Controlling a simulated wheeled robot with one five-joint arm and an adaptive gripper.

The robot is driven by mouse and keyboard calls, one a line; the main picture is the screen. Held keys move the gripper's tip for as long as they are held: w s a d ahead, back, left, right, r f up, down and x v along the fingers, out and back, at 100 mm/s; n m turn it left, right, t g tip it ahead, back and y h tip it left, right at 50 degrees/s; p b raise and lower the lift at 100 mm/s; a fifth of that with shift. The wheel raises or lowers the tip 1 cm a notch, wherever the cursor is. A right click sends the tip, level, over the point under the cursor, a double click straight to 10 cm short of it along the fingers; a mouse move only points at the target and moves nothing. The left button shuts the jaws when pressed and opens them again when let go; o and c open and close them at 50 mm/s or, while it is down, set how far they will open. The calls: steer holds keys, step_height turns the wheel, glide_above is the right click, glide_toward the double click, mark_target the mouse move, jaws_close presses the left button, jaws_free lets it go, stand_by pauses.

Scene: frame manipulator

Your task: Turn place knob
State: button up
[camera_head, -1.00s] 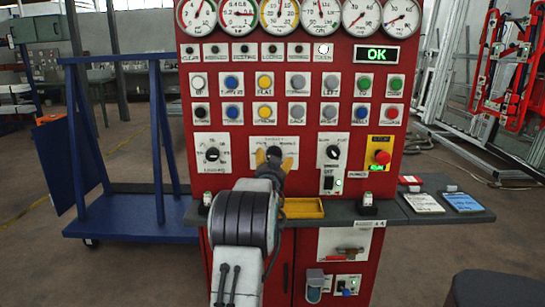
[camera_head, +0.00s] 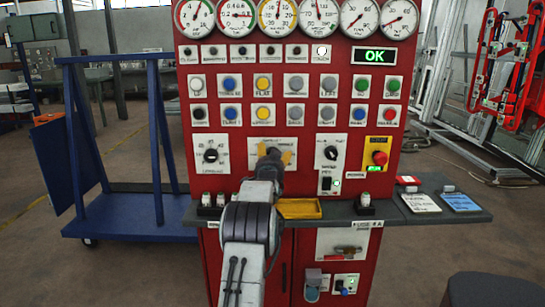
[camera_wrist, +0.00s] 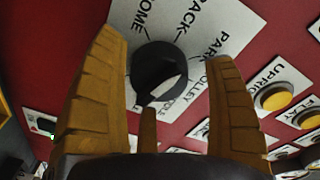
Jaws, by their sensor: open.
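The place knob (camera_wrist: 158,70) is round and black, on a white plate (camera_wrist: 215,22) lettered HOME, PARK and other partly hidden words. A pale marking shows on the knob's lower right side. In the head view my gripper (camera_head: 272,157) is in front of the middle plate on the red panel, and hides most of the knob there.
Similar black knobs are at the left (camera_head: 210,155) and right (camera_head: 331,153). A red emergency button (camera_head: 380,157) is further right. Rows of push buttons and dials are above. A grey shelf (camera_head: 350,213) with a yellow tray (camera_head: 300,209) juts out below.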

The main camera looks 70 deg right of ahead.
steer(key=shift+d, duration=0.2)
stand_by(0.3)
steer(key=shift+r, duration=0.1)
steer(key=c, duration=1.2)
